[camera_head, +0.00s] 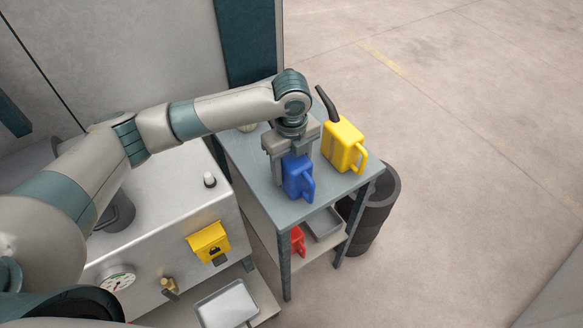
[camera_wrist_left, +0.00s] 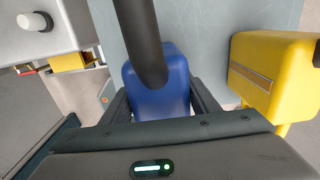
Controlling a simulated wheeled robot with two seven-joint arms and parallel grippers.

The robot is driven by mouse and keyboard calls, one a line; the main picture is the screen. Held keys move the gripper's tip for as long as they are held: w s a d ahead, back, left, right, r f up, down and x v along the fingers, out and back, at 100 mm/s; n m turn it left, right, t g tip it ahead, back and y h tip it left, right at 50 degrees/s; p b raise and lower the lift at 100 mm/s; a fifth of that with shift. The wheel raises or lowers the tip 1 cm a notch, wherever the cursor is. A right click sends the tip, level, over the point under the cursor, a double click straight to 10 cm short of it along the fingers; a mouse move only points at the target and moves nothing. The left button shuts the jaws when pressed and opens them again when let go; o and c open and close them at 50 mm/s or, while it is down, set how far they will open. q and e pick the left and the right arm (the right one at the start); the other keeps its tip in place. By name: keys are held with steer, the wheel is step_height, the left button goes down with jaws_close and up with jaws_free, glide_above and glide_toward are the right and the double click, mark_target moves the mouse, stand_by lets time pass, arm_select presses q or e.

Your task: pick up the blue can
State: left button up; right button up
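The blue can (camera_head: 298,178) stands upright on the grey table (camera_head: 259,182), near its front edge. My left gripper (camera_head: 290,165) points down over it, with its fingers spread on either side of the can. In the left wrist view the blue can (camera_wrist_left: 160,95) lies between the two fingers, and its dark spout crosses in front of it. The fingers are very close to its sides, and I cannot make out clear contact. The can appears to rest on the table. My right gripper is not in view.
A yellow can (camera_head: 343,146) with a dark spout stands close on the right. A red can (camera_head: 297,240) and a grey tray (camera_head: 323,223) are on the lower shelf. A dark bin (camera_head: 372,215) stands beside the table. A metal cabinet (camera_head: 165,215) is at left.

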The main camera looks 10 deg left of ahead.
mark_target(292, 158)
arm_select(q)
steer(key=c, duration=0.9)
steer(key=shift+r, duration=0.15)
steer(key=shift+w+r+b, duration=0.1)
steer(key=shift+r+b, duration=0.4)
steer(key=shift+r, duration=0.05)
step_height(292, 158, up, 2)
steer(key=shift+r+b, duration=0.2)
steer(key=shift+b, duration=0.4)
steer(key=s+d+r+b, duration=0.1)
steer(key=d+r, duration=0.1)
steer(key=d, duration=0.1)
steer(key=s+d+r+b, duration=0.1)
steer(key=d+r, duration=0.2)
steer(key=d, duration=0.1)
steer(key=s+d+r+b, duration=0.1)
steer(key=d+r, duration=0.1)
steer(key=d, duration=0.2)
steer(key=shift+s+d+r+b, duration=0.1)
steer(key=shift+d+r+b, duration=0.1)
steer(key=shift+b, duration=0.15)
steer(key=shift+f, duration=0.1)
